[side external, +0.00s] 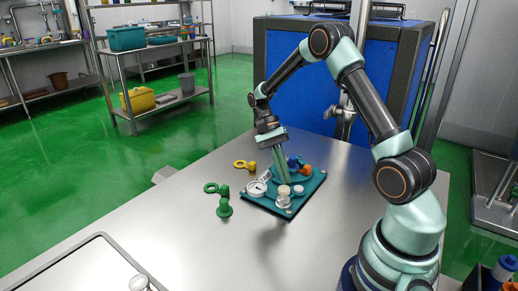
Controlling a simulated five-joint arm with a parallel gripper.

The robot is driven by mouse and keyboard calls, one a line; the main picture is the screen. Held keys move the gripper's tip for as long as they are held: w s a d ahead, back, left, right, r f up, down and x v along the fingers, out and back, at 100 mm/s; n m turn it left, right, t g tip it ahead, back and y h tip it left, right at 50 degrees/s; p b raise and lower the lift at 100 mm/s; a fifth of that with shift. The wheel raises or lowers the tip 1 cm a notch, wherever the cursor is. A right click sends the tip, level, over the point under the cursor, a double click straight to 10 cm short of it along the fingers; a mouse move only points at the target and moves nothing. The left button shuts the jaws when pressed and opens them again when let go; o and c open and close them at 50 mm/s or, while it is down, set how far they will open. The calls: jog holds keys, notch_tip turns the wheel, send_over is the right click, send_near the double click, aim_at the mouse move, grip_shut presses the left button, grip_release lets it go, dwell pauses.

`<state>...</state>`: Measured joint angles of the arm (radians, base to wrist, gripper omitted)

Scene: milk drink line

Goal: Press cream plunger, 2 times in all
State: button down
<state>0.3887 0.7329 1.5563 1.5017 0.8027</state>
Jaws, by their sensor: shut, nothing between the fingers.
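The cream plunger (284,190) is a small pale tan cap on a clear-looking cylinder. It stands at the front of a dark teal board (312,190) on the steel table. My gripper (284,180) points down with its pale green fingers shut and empty. Its fingertips are at or just behind the top of the cream plunger in the side view. I cannot tell whether they touch it or how far the plunger is pressed down.
On the board are a white round dial (256,188), a white knob (299,190), a blue part (293,162) and an orange part (306,169). Yellow (245,166) and green (223,208) pieces lie to the left.

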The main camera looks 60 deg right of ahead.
aim_at(283, 187)
jog(key=shift+r, duration=0.15)
jog(key=shift+r, duration=2.4)
jog(key=shift+a+r, duration=0.1)
jog(key=shift+r, duration=0.05)
jog(key=s+a+r+n+t+h, duration=0.2)
jog(key=s+a+r+n+t, duration=0.1)
jog(key=a+r+n+t, duration=0.7)
jog(key=a+n+t, duration=0.2)
jog(key=n, duration=0.1)
jog(key=shift+s+a+r+n+h, duration=0.15)
jog(key=shift+a+r+n+h, duration=0.15)
jog(key=shift+a+r+h, duration=0.1)
